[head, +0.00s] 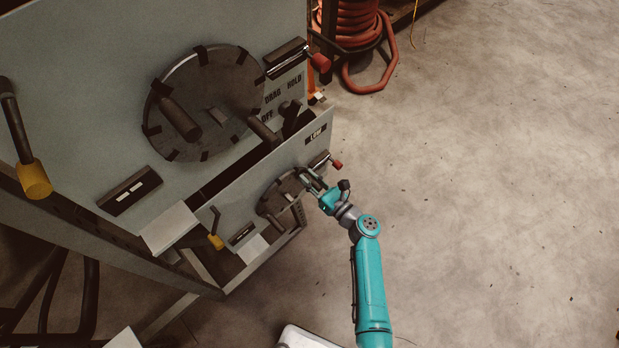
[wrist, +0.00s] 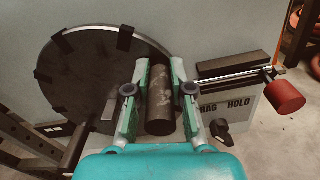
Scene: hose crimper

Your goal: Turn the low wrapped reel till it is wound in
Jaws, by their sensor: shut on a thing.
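The low reel (head: 282,196) is a dark disc on the lower grey panel marked LOW, and it fills the left of the wrist view (wrist: 75,70). A dark cylindrical handle (wrist: 160,100) stands out from the reel's face near its right edge. My gripper (head: 309,180) is at the right side of the low reel. In the wrist view my gripper (wrist: 160,78) has its two fingers around the handle, one on each side, shut on it. The handle's far end meets the disc; its near end shows between the fingers.
A red-knobbed lever (wrist: 283,97) and a small dark knob (wrist: 220,128) sit right of the reel beside the words DRAG and HOLD. A larger reel (head: 205,100) is on the upper panel. A yellow-handled crank (head: 215,240) is at lower left. The floor (head: 480,200) at right is clear.

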